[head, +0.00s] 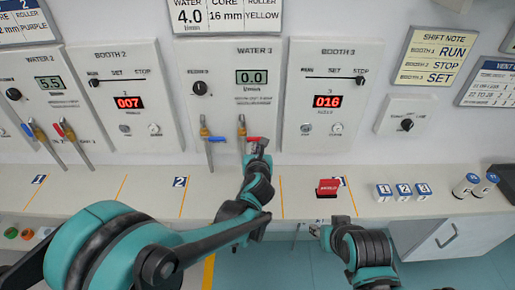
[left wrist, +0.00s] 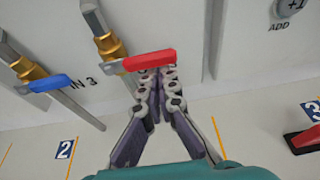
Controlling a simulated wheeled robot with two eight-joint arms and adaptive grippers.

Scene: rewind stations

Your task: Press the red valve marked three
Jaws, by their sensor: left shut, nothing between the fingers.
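The red valve handle (head: 256,139) sits on a brass valve under the panel headed WATER 3 (head: 258,78). In the left wrist view the red handle (left wrist: 150,60) lies level, pointing right from its brass body (left wrist: 110,47). My left gripper (head: 259,150) is shut and empty. Its fingertips (left wrist: 158,74) are right at the handle's lower edge; I cannot tell whether they touch. A blue valve handle (left wrist: 52,85) is to the left, with the marking "IN 3" between. My right gripper (head: 328,226) is low in the head view, its jaws unclear.
Booth 3's panel (head: 323,98) is right of the valves, Booth 2's (head: 117,92) left. Two white cylinders (head: 474,185) are at the far right. Pipes hang below the valves.

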